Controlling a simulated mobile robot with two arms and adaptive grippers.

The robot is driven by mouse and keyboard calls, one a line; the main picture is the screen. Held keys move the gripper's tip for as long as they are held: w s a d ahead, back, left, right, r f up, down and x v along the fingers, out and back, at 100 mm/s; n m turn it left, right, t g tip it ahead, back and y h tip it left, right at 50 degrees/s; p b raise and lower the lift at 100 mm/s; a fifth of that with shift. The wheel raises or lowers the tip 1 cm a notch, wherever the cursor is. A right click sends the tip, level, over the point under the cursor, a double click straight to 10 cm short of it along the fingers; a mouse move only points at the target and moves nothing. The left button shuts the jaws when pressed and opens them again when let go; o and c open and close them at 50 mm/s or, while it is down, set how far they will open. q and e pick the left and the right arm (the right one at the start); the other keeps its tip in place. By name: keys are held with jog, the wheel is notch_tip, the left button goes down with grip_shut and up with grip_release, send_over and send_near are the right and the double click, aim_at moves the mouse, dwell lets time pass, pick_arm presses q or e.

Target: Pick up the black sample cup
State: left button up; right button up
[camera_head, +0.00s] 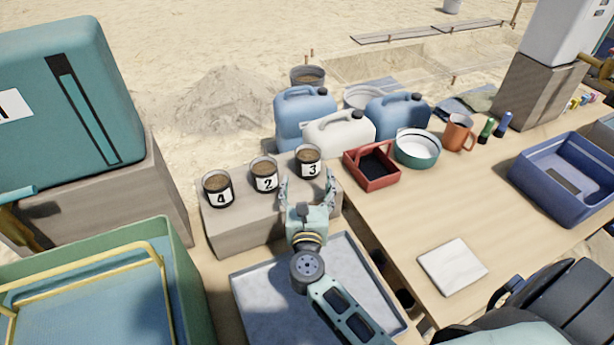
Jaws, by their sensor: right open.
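Three black sample cups with brown contents and white number labels stand upright on a grey block (240,230). Cup 4 (218,190) is on the left, cup 2 (264,175) in the middle and cup 3 (308,161) on the right. My right gripper (307,184) is open and empty, with its fingers spread just in front of cup 3. Cup 3 shows above and between the fingertips; its lower part is partly hidden. I cannot tell whether the fingers touch it. My left gripper is not in view.
Blue and white jugs (339,132) stand behind cup 3. A red tray (371,169) and a green-white bowl (417,150) are to its right. A grey tray (262,305) lies below my arm. A white tile (452,266) lies on the otherwise clear table front.

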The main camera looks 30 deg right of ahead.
aim_at(308, 169)
jog(key=x, duration=0.2)
jog(key=f+x, duration=0.1)
jog(key=x, duration=0.2)
jog(key=p+x, duration=0.1)
jog(key=x, duration=0.2)
jog(key=shift+f, duration=0.15)
jog(key=shift+s, duration=0.1)
jog(key=shift+c, duration=0.3)
jog(key=c, duration=1.5)
